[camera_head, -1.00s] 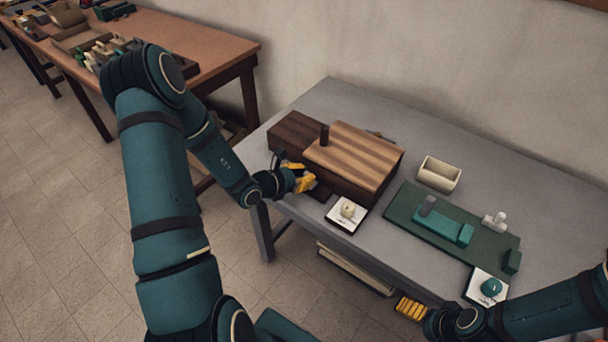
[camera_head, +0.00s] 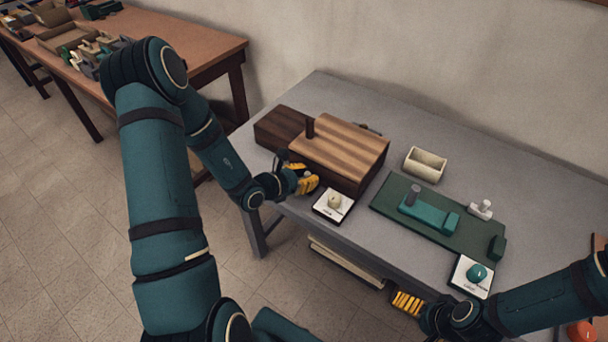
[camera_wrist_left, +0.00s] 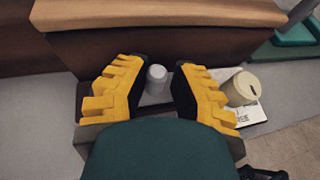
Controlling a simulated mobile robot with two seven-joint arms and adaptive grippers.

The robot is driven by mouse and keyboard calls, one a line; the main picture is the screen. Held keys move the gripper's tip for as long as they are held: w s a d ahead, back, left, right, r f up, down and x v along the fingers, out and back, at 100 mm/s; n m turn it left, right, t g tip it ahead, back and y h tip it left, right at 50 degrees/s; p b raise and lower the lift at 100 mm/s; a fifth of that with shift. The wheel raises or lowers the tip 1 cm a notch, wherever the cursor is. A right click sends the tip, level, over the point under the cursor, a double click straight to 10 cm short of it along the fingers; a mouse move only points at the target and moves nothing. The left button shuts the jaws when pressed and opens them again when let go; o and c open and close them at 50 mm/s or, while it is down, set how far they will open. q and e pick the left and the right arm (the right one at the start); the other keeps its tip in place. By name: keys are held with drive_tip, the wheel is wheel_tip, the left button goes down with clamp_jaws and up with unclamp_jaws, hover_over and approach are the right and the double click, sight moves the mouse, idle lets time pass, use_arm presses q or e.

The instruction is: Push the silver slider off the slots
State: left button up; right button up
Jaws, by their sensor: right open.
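A small silver knob (camera_wrist_left: 157,78), which looks like the slider, stands at the front face of the brown wooden box (camera_head: 345,145) in the left wrist view. My left gripper (camera_wrist_left: 158,92) has its yellow fingers apart, one on each side of the knob, with small gaps showing. In the head view my left gripper (camera_head: 303,182) is at the box's front left corner and mostly hides the knob. The slots cannot be made out. My right gripper (camera_head: 407,303) is open and empty below the table's front edge.
A white plate with a cream knob (camera_head: 334,202) is close right of my left gripper. A cream bin (camera_head: 425,163), a green board (camera_head: 455,232) and a plate with a teal knob (camera_head: 476,273) are further right. A brown workbench (camera_head: 190,45) stands at the back left.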

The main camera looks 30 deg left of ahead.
use_arm(q)
drive_tip(key=o, duration=0.3)
drive_tip(key=shift+w+d, duration=0.1)
drive_tip(key=shift+d, duration=0.1)
drive_tip(key=shift+a, duration=0.2)
drive_tip(key=shift+s+a+r, duration=0.1)
drive_tip(key=shift+s+r, duration=0.05)
drive_tip(key=shift+s, duration=0.35)
drive_tip(key=v, duration=1.1)
drive_tip(key=shift+r, duration=0.1)
